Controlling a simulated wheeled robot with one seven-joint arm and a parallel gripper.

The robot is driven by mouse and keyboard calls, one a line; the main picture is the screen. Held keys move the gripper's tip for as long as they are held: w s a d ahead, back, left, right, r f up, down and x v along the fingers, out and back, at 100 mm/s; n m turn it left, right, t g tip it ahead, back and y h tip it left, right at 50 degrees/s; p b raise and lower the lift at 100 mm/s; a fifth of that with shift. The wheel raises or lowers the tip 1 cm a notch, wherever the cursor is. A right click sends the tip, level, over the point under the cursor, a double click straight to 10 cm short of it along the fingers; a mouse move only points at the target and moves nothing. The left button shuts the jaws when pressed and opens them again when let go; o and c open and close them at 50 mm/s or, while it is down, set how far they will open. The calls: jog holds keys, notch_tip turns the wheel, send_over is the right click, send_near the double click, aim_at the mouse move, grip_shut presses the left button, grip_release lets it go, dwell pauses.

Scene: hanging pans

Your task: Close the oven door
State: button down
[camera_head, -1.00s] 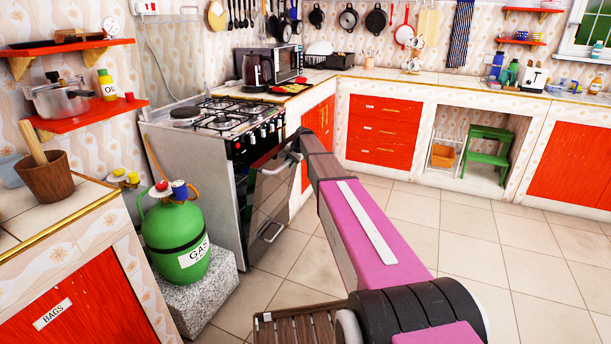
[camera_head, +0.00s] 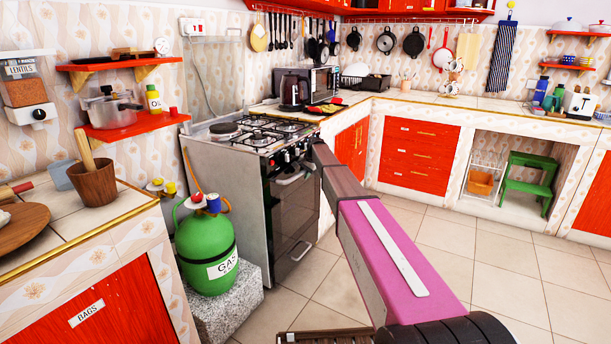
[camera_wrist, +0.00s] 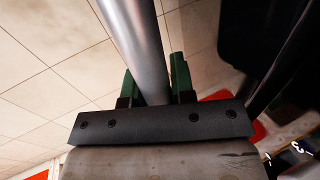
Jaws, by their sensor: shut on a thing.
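The oven (camera_head: 225,195) stands at the left with its white side panel facing me. Its dark oven door (camera_head: 297,210) looks upright and close to the oven front; I cannot tell whether a narrow gap is left. My gripper (camera_head: 291,176) is at the top of the door in the head view, partly hidden by my pink arm. In the wrist view, the green-padded fingers of my gripper (camera_wrist: 155,80) are shut on a thick metal bar, the oven door handle (camera_wrist: 138,38).
A green gas bottle (camera_head: 206,250) stands on a stone block (camera_head: 235,303) left of the oven. Red-fronted cabinets (camera_head: 418,150) and a green step stool (camera_head: 529,180) are to the right. The tiled floor (camera_head: 440,240) is open there.

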jog(key=c, duration=1)
grip_release()
jog(key=shift+w+a, duration=0.25)
jog(key=shift+a, duration=0.1)
jog(key=shift+s+d, duration=0.1)
jog(key=shift+d, duration=0.05)
jog(key=shift+s+d+r, duration=0.1)
jog(key=shift+r, duration=0.2)
jog(key=v, duration=1)
jog(key=s+d+f+n+h, duration=0.1)
jog(key=s+f, duration=0.6)
jog(key=s, duration=1)
jog(key=s+d+f+n+g+h, duration=0.1)
jog(key=s+d+f+n, duration=0.3)
jog(key=s, duration=1.4)
jog(key=s+d+f+n+g+h, duration=0.1)
jog(key=s+d+f, duration=0.3)
jog(key=s+f, duration=0.5)
jog(key=shift+s+f+n, duration=0.2)
jog(key=shift+s+n, duration=0.15)
jog(key=shift+s, duration=1.85)
jog(key=shift+s+f+n, duration=0.15)
jog(key=shift+s+n, duration=0.2)
jog(key=shift+s, duration=1.85)
